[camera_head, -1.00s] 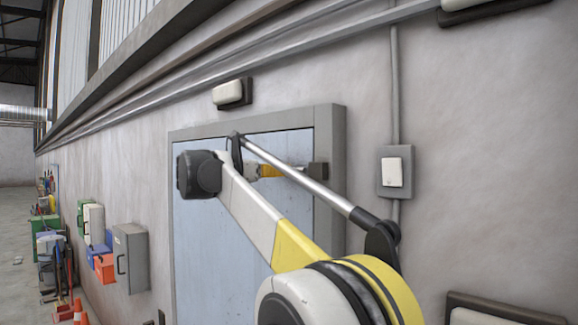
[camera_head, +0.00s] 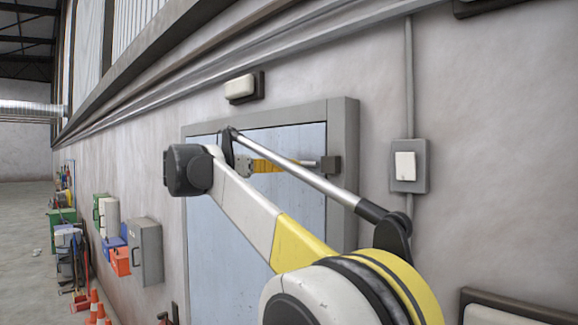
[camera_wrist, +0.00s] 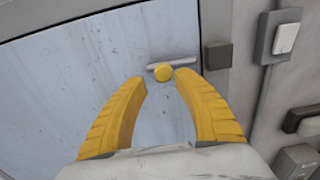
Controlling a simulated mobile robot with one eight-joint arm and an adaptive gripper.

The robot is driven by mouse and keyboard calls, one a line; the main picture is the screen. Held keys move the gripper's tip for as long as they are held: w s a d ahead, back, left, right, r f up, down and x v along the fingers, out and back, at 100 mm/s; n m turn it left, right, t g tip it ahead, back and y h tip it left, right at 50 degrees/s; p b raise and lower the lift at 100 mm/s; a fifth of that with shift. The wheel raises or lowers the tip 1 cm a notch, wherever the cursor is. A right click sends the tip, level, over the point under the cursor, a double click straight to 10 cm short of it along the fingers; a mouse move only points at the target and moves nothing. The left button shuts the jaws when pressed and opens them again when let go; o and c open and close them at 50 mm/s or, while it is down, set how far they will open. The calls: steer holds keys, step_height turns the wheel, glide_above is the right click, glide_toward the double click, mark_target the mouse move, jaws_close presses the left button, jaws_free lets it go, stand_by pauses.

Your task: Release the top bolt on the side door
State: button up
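The side door (camera_head: 245,250) is a pale blue panel in a grey frame, and it stands closed. In the head view my gripper (camera_head: 278,166) is at the bolt, partly behind my arm, and the knob is hidden.
A switch box (camera_head: 409,166) and conduit are on the wall right of the door. A lamp (camera_head: 242,87) is above it. A grey cabinet (camera_head: 146,252) and coloured boxes hang to the left. Orange cones (camera_head: 94,306) stand on the floor, lower left.

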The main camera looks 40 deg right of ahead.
steer(key=a, duration=0.7)
steer(key=shift+s, duration=0.2)
steer(key=shift+d, duration=0.1)
steer(key=s+a+f+m+t+y+b, duration=0.1)
steer(key=s+a+f+m+y+b, duration=0.15)
steer(key=f+b, duration=0.7)
steer(key=s+a+f+m+t+y+b, duration=0.1)
steer(key=s+f+m+y+b, duration=0.2)
steer(key=f, duration=1.4)
steer(key=s+a+f+m+t+y+b, duration=0.1)
steer(key=s+a+f+m+y+b, duration=0.3)
steer(key=f, duration=0.9)
steer(key=s+a+f+m+t+y+b, duration=0.1)
steer(key=s+a+f+b, duration=0.4)
steer(key=f, duration=0.9)
steer(key=s+a+f+m+y+b, duration=0.4)
steer(key=f+b, duration=0.5)
steer(key=f, duration=0.6)
steer(key=s+a+f+m+t+y+b, duration=0.1)
steer(key=s+a+f+m+y+b, duration=0.2)
steer(key=f, duration=1.2)
steer(key=s+a+m+b, duration=0.1)
steer(key=s+a+b, duration=0.2)
steer(key=shift+a+f+t+b, duration=0.2)
steer(key=shift+t+b, duration=0.1)
steer(key=shift+b, duration=0.1)
steer(key=shift+m+y, duration=0.25)
